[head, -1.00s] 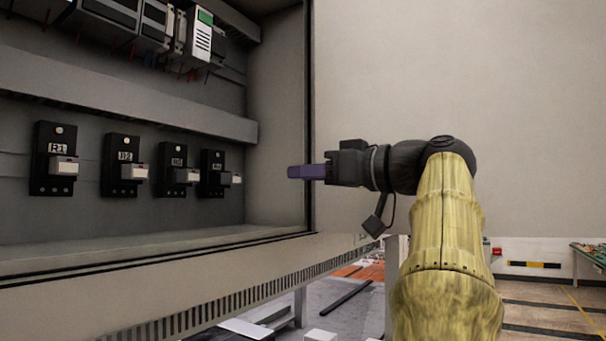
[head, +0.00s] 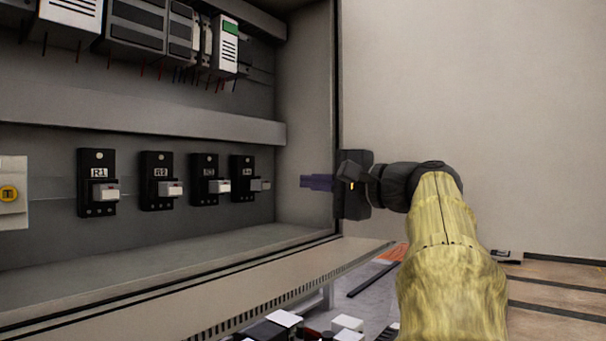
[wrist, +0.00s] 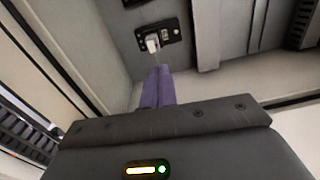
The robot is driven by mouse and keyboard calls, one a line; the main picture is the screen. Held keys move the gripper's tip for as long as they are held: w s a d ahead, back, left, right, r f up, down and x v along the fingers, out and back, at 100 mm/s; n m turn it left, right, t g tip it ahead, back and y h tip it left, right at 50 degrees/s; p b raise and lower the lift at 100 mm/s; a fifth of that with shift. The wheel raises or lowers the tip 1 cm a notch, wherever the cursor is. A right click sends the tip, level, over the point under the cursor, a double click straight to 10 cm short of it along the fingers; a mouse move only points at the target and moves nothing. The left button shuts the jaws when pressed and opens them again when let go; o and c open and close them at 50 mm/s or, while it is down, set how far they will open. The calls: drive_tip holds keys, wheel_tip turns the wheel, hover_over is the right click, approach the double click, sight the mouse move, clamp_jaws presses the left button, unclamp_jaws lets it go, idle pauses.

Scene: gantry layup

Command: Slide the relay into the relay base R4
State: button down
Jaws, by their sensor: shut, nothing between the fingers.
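The relay base R4 (head: 243,177) is a black block on the back wall of the cabinet, the rightmost of the row. A small grey relay (head: 260,185) is at its front and sticks out to the right; I cannot tell how deep it sits. My gripper (head: 303,181) has purple fingers, shut and empty, apart from the relay and to its right. In the wrist view the closed fingertips (wrist: 160,70) point towards a black base (wrist: 172,34) with a pale relay (wrist: 153,43) on it. The label there is too small to read.
Bases R1 (head: 97,182), R2 (head: 156,181) and R3 (head: 204,180) stand left of R4, each with a pale relay. A grey duct (head: 140,134) runs above. The cabinet's right side wall (head: 305,120) is close to my gripper.

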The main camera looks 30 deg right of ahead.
sight(266, 185)
drive_tip(key=m, duration=0.2)
drive_tip(key=w+a+m+p, duration=0.1)
drive_tip(key=m, duration=0.1)
drive_tip(key=f+m+p, duration=0.1)
drive_tip(key=m, duration=0.1)
drive_tip(key=shift+w+a+m, duration=0.15)
drive_tip(key=shift+w+m, duration=0.1)
drive_tip(key=shift+m, duration=0.15)
drive_tip(key=p+x, duration=0.1)
drive_tip(key=x, duration=0.4)
drive_tip(key=shift+w+p, duration=0.2)
drive_tip(key=shift+p, duration=0.2)
drive_tip(key=shift+w+a, duration=0.1)
drive_tip(key=shift+a, duration=0.05)
drive_tip(key=shift+w+a, duration=0.1)
drive_tip(key=shift+w, duration=0.05)
